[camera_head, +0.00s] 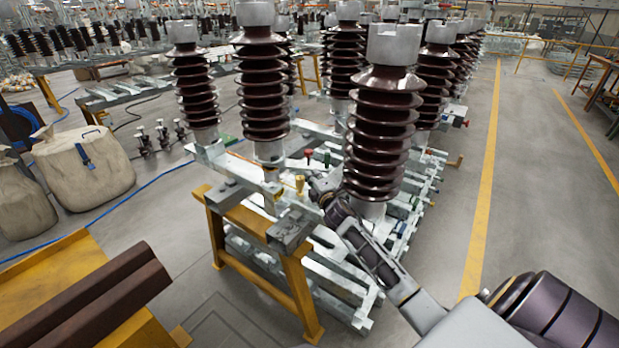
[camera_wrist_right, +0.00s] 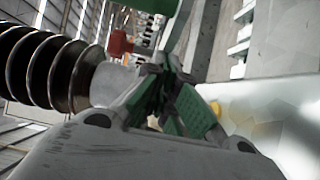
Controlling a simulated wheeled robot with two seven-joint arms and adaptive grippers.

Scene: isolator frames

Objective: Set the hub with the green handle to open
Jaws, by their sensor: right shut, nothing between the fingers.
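In the head view, small coloured hub handles stand along the isolator frame: a red one (camera_head: 308,153), a green one (camera_head: 327,159) and a yellow one (camera_head: 299,183). My right gripper (camera_head: 322,188) is low among the frame bars, near these handles and beside a brown ribbed insulator. In the right wrist view, the right gripper's fingers (camera_wrist_right: 168,78) are shut with nothing between them. A green part (camera_wrist_right: 150,5) shows at the top edge there, apart from the fingertips, with a red part (camera_wrist_right: 120,43) below it. The hub's setting cannot be read. My left gripper is not in view.
Tall brown insulators (camera_head: 384,130) rise close around the right gripper. A yellow trestle (camera_head: 265,228) carries the frame's front end. Brown bars (camera_head: 100,300) lie on a yellow stand at lower left. Sacks (camera_head: 84,166) stand at left. The right floor aisle is clear.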

